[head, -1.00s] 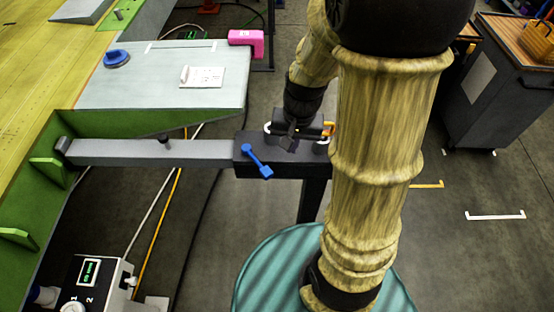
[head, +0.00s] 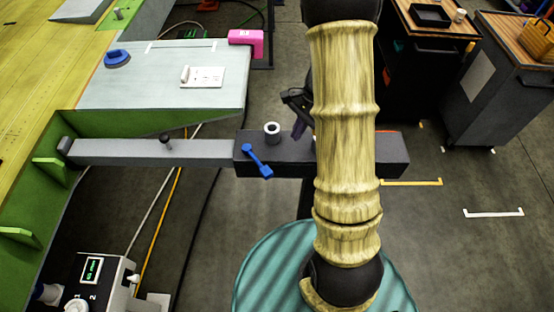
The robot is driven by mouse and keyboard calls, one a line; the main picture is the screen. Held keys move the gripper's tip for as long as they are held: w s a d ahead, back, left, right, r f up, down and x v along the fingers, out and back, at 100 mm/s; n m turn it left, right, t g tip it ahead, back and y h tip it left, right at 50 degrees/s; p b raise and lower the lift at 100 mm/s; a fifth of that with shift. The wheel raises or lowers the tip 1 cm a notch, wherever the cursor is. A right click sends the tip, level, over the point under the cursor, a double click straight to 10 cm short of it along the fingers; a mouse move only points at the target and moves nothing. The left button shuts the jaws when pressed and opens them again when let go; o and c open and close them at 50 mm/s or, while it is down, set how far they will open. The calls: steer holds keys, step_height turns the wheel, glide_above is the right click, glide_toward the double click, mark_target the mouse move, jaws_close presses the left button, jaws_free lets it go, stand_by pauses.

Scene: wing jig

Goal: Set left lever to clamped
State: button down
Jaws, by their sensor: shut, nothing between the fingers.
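The blue lever (head: 257,161) is on the front face of a dark block (head: 395,158) in the head view. It slants from upper left down to a square end at lower right. My gripper (head: 298,122) is behind and above the block, right of the lever and apart from it. It is shut and empty, and my arm hides part of it. My arm also covers the block right of the middle, so any second lever there is hidden.
A pale ring-topped post (head: 272,132) stands on the block. A grey bar (head: 110,152) with a dark knob (head: 165,141) runs left to the green frame (head: 45,172). Dark carts (head: 465,105) stand at the right.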

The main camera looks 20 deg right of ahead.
mark_target(257, 161)
steer(key=p+x, duration=0.2)
steer(key=x, duration=0.7)
steer(key=a+p, duration=0.1)
steer(key=s+a+p, duration=0.1)
steer(key=a, duration=0.1)
steer(key=shift+a, duration=0.15)
steer(key=shift+s+a+f, duration=0.15)
steer(key=shift+a+f, duration=0.05)
steer(key=shift+a, duration=0.1)
